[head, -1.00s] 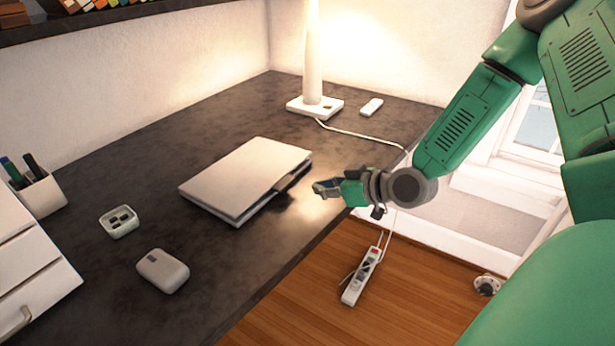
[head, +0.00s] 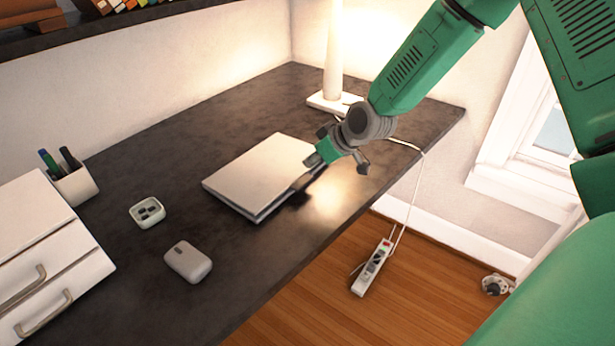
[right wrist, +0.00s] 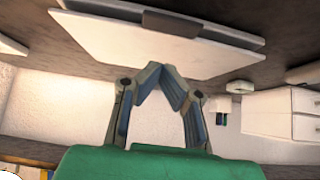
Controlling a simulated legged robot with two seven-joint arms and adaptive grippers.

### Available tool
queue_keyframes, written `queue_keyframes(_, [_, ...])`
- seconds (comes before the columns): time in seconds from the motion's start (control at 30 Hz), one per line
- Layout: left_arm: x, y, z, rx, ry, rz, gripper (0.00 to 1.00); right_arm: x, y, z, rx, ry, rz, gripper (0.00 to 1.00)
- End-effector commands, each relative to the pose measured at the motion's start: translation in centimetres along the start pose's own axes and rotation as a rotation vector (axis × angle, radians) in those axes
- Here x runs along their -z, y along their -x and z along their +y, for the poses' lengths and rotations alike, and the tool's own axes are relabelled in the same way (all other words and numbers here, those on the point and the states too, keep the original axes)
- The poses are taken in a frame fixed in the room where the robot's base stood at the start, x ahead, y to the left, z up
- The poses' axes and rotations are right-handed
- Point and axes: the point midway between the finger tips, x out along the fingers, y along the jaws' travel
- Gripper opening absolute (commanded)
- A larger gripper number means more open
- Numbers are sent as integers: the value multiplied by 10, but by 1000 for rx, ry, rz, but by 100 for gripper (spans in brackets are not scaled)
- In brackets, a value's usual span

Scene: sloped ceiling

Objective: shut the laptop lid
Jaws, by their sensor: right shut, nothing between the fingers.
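The silver laptop (head: 262,176) lies on the dark desk with its lid down over the base, close to flat. A thin dark line shows between lid and base along its near edge; I cannot tell whether the two fully touch. My right gripper (head: 314,160) is shut and empty at the laptop's right edge, partly hiding that corner. In the right wrist view the shut fingertips (right wrist: 168,70) point at the pale lid (right wrist: 130,45), and a dark band shows between lid and base. My left gripper is not in view.
The dark desk (head: 150,255) holds a lamp (head: 332,60) at the back, a grey mouse-like object (head: 188,262), a small square dish (head: 147,212) and a pen cup (head: 75,185). White drawers (head: 45,265) stand at left. A power strip (head: 372,268) lies on the floor.

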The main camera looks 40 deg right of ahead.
Motion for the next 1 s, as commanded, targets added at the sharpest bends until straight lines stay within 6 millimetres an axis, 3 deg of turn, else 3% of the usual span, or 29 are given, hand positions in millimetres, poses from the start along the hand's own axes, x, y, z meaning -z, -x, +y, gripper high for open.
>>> queue_keyframes(0.1, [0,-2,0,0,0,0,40,-4,-24,-1,0,-2,-3,0])
queue_keyframes(0.3, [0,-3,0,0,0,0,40,-22,-40,-1,-1,0,-1,0])
queue_keyframes(0.8, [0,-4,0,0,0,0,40,-29,-46,0,0,0,1,0])
queue_keyframes(1.0, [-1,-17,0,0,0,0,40,-47,-62,-1,0,-1,-2,0])
